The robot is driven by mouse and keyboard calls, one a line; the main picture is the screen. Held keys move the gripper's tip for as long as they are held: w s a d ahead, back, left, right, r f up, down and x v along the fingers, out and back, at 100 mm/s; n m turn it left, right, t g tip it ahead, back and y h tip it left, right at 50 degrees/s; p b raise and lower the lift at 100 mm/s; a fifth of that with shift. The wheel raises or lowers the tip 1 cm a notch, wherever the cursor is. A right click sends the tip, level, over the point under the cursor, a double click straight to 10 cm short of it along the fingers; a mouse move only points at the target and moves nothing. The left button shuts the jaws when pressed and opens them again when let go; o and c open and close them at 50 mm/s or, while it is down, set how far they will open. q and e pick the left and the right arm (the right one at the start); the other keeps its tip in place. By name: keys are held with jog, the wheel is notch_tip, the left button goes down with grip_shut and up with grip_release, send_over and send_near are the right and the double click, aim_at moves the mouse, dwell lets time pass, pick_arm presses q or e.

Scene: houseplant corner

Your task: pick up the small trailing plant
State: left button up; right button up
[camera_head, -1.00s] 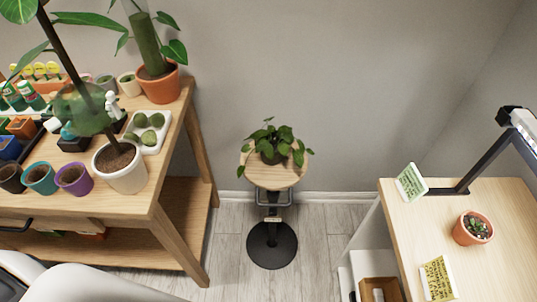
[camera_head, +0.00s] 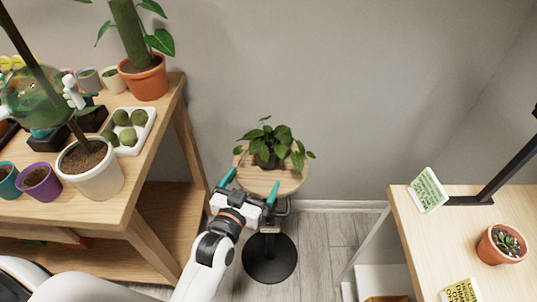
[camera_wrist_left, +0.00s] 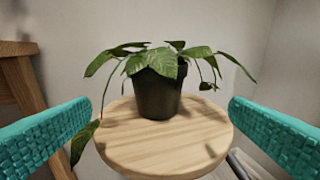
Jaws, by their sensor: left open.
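The small trailing plant (camera_head: 277,146) has green drooping leaves and sits in a dark pot on a round wooden stand top (camera_head: 286,183). In the left wrist view its dark pot (camera_wrist_left: 158,95) stands upright, centred towards the back of the stand top (camera_wrist_left: 165,145). One leaf hangs over the front left edge. My left gripper (camera_head: 250,186) is open, with teal fingers pointing at the plant from the near side. In the left wrist view the fingers (camera_wrist_left: 160,132) spread wide on either side of the stand, apart from the pot. My right gripper is not in view.
A wooden bench (camera_head: 130,190) with pots and a tray of round cacti (camera_head: 128,129) stands at the left. A desk (camera_head: 440,235) with a small succulent pot (camera_head: 501,244) and a card (camera_head: 427,190) is at the right. The wall is close behind the stand.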

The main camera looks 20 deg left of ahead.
aim_at(273, 132)
pick_arm(q)
jog(key=shift+t, duration=0.6)
jog(key=w, duration=0.4)
jog(key=w+r, duration=0.1)
jog(key=w, duration=0.7)
jog(key=shift+w+d+r, duration=0.2)
jog(key=shift+w+r, duration=0.1)
jog(key=shift+w, duration=0.1)
jog(key=shift+r, duration=0.1)
jog(key=c, duration=1.1)
